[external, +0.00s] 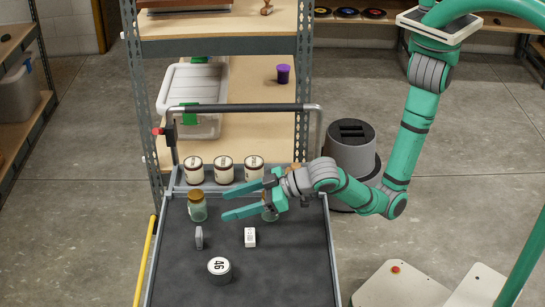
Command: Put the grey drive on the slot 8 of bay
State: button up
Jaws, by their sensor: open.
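A small grey block (199,237), which looks like the grey drive, stands upright on the dark cart top, left of centre. My gripper (226,203) is open, its two fingers pointing left above the cart. Nothing shows between the fingers. The grey block is below and left of the fingertips in the picture, apart from them. I cannot make out a bay with a numbered slot 8 in this view.
The cart (285,280) also holds a white box (250,237), a tin marked 46 (219,269), a lidded jar (197,209) and three labelled tins (224,169) at the back. Another jar is partly hidden by my gripper. Shelving (215,47) stands behind the cart's push bar (243,108).

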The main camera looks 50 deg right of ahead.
notch_tip(320, 180, up, 5)
jog(key=g+h, duration=0.8)
jog(key=h, duration=0.1)
send_over(198, 231)
jog(key=s+d, duration=0.1)
jog(key=f, duration=1.1)
jog(key=w+a+f, duration=0.1)
jog(key=f, duration=0.4)
jog(key=shift+f, duration=0.35)
jog(key=c, duration=1.2)
jog(key=shift+c, duration=0.2)
jog(key=shift+r, duration=0.1)
